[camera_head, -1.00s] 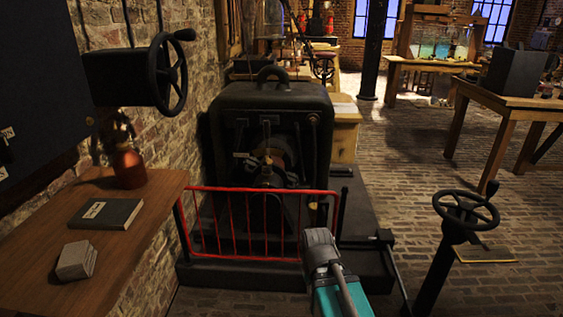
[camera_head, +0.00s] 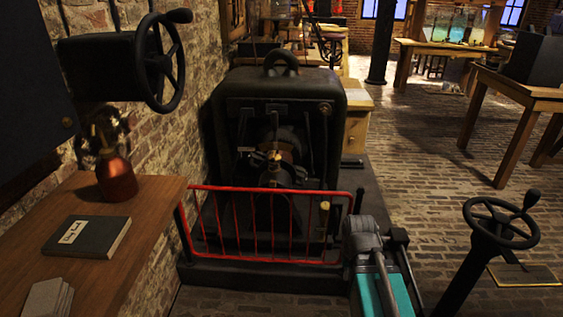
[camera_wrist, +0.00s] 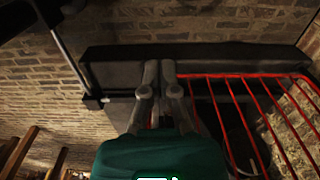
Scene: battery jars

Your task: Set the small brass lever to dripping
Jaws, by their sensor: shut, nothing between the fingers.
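Small brass-coloured parts show on the black machine (camera_head: 340,110) behind the red railing: a fitting (camera_head: 274,156) at the middle of its front, and a round knob (camera_head: 324,205) lower right. I cannot tell which of them is the small brass lever, or its setting. My gripper (camera_wrist: 160,66) shows in the wrist view with its two fingers together and nothing between them. It is over the dark machine base (camera_wrist: 120,72), beside the red railing (camera_wrist: 240,76). In the head view my arm end is at the railing's right end and hides the fingertips.
The red railing (camera_head: 265,188) stands across the machine's front. A black handwheel (camera_head: 500,222) on a post stands at right, another handwheel (camera_head: 163,62) on the left wall. A wooden shelf (camera_head: 150,200) holds a red bottle (camera_head: 116,178) and a book (camera_head: 88,236).

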